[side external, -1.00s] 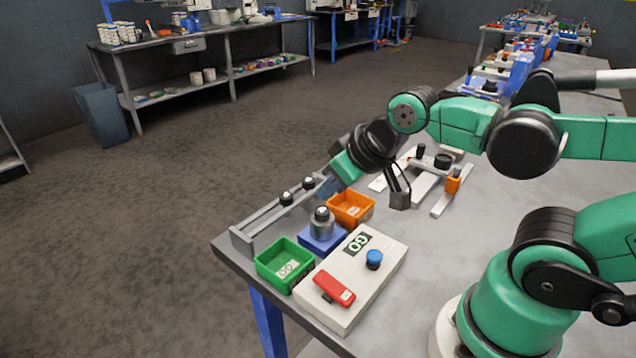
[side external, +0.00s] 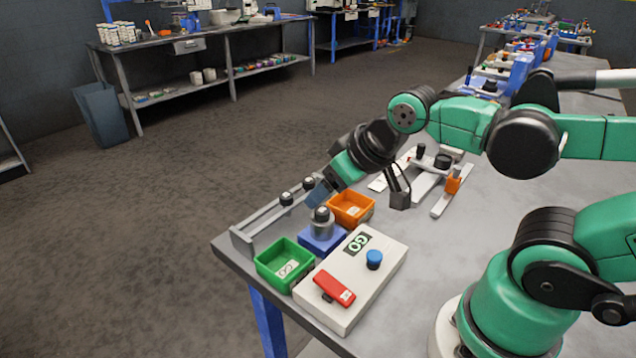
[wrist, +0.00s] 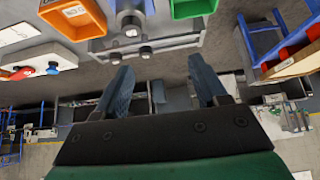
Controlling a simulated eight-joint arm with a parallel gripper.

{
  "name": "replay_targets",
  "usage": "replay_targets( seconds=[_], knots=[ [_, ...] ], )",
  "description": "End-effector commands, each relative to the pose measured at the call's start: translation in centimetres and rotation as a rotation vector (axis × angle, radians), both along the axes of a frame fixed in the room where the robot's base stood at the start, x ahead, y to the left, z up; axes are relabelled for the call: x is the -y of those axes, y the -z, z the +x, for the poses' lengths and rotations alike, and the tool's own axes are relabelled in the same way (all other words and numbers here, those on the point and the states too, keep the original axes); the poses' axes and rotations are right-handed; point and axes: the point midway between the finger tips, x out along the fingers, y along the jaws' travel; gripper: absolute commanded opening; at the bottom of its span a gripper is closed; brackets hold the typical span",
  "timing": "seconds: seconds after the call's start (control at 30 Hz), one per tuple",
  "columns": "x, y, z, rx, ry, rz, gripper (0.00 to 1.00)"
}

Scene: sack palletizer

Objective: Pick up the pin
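No part is labelled as the pin. The likeliest is the grey cylinder with a black knob (side external: 321,221), upright on a blue block (side external: 316,240); it also shows at the top of the wrist view (wrist: 131,20). Two smaller black-knobbed pieces (side external: 286,198) stand along a grey rail (side external: 262,222) behind it; I cannot tell if they are pins too. My gripper (side external: 318,193) is above the rail's right end, behind and above the cylinder, apart from it. In the wrist view its two blue fingers (wrist: 163,82) are spread with nothing between them.
A green bin (side external: 284,266) and an orange bin (side external: 350,208) flank the blue block. In front is a white panel (side external: 352,278) with a red lever (side external: 334,288) and blue button (side external: 374,259). The table edge lies just beyond the rail.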

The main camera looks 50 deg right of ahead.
Motion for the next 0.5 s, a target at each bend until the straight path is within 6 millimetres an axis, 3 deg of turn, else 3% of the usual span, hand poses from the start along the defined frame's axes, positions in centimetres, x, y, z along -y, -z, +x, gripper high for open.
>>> replay_targets(
  seconds=[0.33,0.5],
  knots=[
    [0.1,-0.1,0.1,-0.011,0.010,0.006,0.73],
    [0.7,-0.4,1.0,-0.130,0.116,0.057,0.73]
  ],
)
